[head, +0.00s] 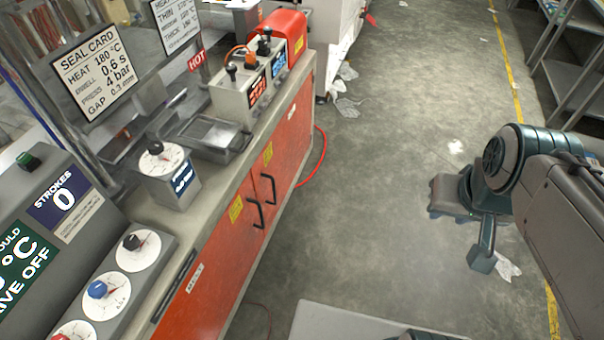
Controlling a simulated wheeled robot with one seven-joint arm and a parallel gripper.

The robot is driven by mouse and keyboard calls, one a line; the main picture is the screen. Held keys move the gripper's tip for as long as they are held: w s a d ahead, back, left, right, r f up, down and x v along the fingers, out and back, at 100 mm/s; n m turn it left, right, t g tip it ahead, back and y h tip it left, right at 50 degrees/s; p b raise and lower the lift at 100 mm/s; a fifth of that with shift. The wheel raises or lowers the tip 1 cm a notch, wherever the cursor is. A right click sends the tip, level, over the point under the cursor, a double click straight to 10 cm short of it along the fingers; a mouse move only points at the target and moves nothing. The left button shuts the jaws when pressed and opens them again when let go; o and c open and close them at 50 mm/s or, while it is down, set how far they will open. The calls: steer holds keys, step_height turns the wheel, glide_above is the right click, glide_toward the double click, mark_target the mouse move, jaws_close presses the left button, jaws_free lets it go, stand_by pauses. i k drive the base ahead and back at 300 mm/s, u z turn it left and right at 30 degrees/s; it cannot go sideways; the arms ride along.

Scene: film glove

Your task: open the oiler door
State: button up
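Orange-red cabinet doors (236,236) line the front of the bench on the left and look shut. Two black bar handles stand close together, a nearer one (256,214) and a farther one (271,188). Yellow labels sit beside them, too small to read, so I cannot tell which door is the oiler door. My gripper (470,222) hangs over open floor at the right, well apart from the doors and handles. Its fingers are partly hidden by my arm and seen at a bad angle, so its opening is unclear. I see nothing held in it.
The bench top carries a dial box (165,175), a metal tray (208,138) and a lever unit (245,85). A red hose (318,160) lies on the floor by the cabinet. Grey shelving (575,65) stands far right. The floor between cabinet and arm is mostly clear.

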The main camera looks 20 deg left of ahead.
mark_target(273, 172)
steer(key=u, duration=0.15)
steer(key=i, duration=0.85)
steer(key=u, duration=0.45)
